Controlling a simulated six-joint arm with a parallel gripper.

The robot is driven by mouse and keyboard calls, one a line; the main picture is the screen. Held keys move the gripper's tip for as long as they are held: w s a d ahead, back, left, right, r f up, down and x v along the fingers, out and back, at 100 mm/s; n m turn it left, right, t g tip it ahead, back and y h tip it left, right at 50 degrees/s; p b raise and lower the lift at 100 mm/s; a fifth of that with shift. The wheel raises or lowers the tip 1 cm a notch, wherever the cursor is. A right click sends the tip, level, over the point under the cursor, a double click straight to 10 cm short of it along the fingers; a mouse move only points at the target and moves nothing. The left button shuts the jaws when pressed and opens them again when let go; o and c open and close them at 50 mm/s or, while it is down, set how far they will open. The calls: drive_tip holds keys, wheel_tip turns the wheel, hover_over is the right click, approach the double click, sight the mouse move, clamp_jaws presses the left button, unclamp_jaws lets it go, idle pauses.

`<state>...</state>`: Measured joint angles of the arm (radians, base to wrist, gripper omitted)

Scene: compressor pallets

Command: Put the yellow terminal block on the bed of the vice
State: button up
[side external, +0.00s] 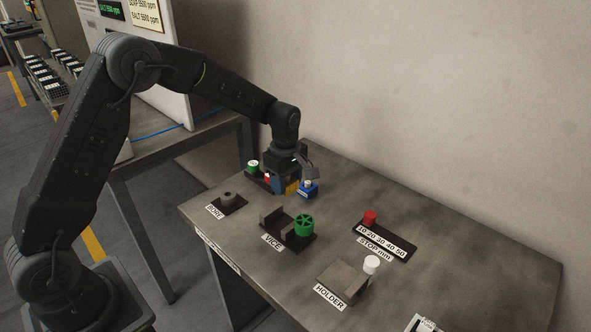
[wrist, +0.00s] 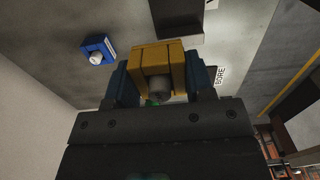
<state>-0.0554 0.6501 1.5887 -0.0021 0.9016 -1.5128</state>
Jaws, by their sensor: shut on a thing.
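The yellow terminal block (wrist: 162,64) is between the fingers of my gripper (wrist: 162,85) in the wrist view, and the gripper is shut on it. In the side view the yellow block (side external: 291,188) shows only partly below my gripper (side external: 284,184), near the far left of the table. I cannot tell whether it is clear of the surface. The vice (side external: 270,222) has dark upright jaws and a green handwheel (side external: 304,225). It stands nearer the camera than my gripper, with a VICE label in front.
A blue block (side external: 309,189) sits just right of my gripper; it also shows in the wrist view (wrist: 97,50). The bore fixture (side external: 229,198) is left of the vice. The holder (side external: 345,280) and the stop (side external: 385,240) stand to the right. A green-topped piece (side external: 252,167) is behind.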

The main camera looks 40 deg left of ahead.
drive_tip(key=s, duration=0.1)
drive_tip(key=s+d, duration=0.1)
drive_tip(key=shift+s, duration=0.35)
drive_tip(key=shift+a+f, duration=0.1)
drive_tip(key=shift+f, duration=0.1)
hover_over(282, 226)
drive_tip(key=shift+f, duration=2.75)
drive_tip(key=shift+f, duration=2.2)
drive_tip(key=o, duration=1)
wheel_tip(282, 226, up, 14)
drive_tip(key=shift+f, duration=0.1)
